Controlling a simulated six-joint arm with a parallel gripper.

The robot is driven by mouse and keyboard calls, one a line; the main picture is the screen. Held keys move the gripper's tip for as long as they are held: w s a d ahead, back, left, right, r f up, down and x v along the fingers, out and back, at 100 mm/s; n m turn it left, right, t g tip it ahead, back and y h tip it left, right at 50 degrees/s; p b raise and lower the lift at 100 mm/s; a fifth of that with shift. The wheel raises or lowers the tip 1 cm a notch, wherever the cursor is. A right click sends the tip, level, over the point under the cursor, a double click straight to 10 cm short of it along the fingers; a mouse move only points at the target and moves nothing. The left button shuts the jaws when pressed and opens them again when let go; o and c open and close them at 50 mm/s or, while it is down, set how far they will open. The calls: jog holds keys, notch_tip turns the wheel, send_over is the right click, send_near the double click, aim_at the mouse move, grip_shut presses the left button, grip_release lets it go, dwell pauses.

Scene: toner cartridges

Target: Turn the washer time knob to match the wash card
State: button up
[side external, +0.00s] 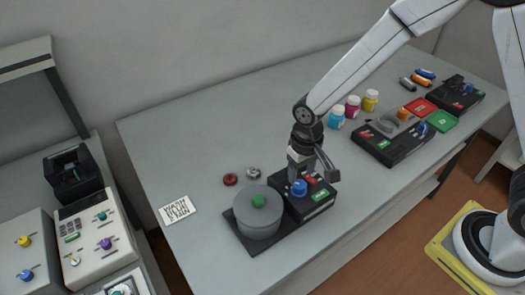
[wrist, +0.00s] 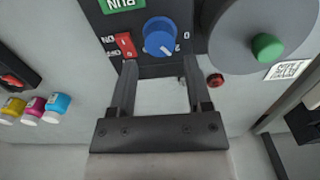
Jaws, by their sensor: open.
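The washer has a grey round drum (side external: 257,214) with a green top knob (side external: 259,201), beside a black control box (side external: 318,206). The blue time knob (side external: 299,187) is on that box and shows in the wrist view (wrist: 160,37), with a pale pointer mark toward its lower right and small dial marks around it. The white wash card (side external: 178,209) lies left of the washer; its text seems to read WASH and 2 MIN, the middle line unclear. My gripper (wrist: 158,75) is open and empty, just above the blue knob, its fingers apart from it.
A red switch (wrist: 125,45) and green RUN label (wrist: 119,4) sit close to the knob. A red ring (side external: 230,180) and a metal ring (side external: 254,173) lie behind the drum. Colored bottles (side external: 353,108) and another black device (side external: 393,142) stand to the right. The table's left part is mostly clear.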

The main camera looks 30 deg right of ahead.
aim_at(300, 184)
jog(key=shift+r, duration=1.65)
jog(key=s+d+r+t, duration=0.2)
jog(key=s+d+r, duration=0.2)
jog(key=s+d, duration=0.4)
jog(key=d, duration=0.4)
jog(key=shift+s+t, duration=0.3)
